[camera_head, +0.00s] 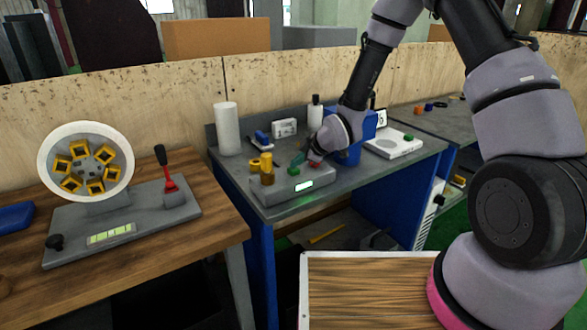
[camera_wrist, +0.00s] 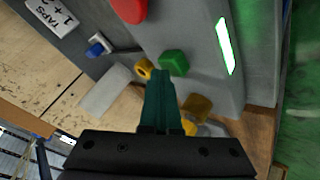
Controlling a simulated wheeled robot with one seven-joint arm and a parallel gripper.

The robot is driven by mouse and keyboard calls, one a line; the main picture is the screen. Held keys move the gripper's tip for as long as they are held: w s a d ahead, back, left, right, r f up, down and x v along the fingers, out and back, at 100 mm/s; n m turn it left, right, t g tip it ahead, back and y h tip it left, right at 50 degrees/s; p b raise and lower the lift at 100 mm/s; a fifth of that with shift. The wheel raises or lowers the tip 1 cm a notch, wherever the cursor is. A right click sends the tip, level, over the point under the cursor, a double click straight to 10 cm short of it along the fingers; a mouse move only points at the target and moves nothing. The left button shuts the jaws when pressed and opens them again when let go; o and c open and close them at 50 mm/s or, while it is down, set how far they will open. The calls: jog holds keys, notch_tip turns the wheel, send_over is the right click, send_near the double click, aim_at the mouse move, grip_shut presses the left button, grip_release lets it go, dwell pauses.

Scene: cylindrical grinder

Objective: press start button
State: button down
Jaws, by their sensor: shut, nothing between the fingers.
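A grey control box (camera_head: 285,190) with a lit display (camera_head: 304,185) sits on the middle bench. A green button (camera_head: 293,171) and a red button (camera_head: 315,164) are on the box. In the wrist view the green button (camera_wrist: 173,62) lies just beyond my fingertips, and the red button (camera_wrist: 130,8) is at the top edge. My gripper (camera_head: 299,158) is shut and empty, with teal fingers pointing at the box; it also shows in the wrist view (camera_wrist: 159,76). The tips appear close to the green button, but I cannot tell whether they touch it.
Yellow cylinders (camera_head: 266,164) stand at the box's left end. A white roll (camera_head: 227,128), a blue bin (camera_head: 350,145) and a white scale (camera_head: 393,143) share the bench. A wooden table (camera_head: 195,240) with a round-faced fixture (camera_head: 87,165) is at left.

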aim_at(297, 169)
jog(key=shift+r, duration=0.75)
jog(key=shift+r, duration=2.55)
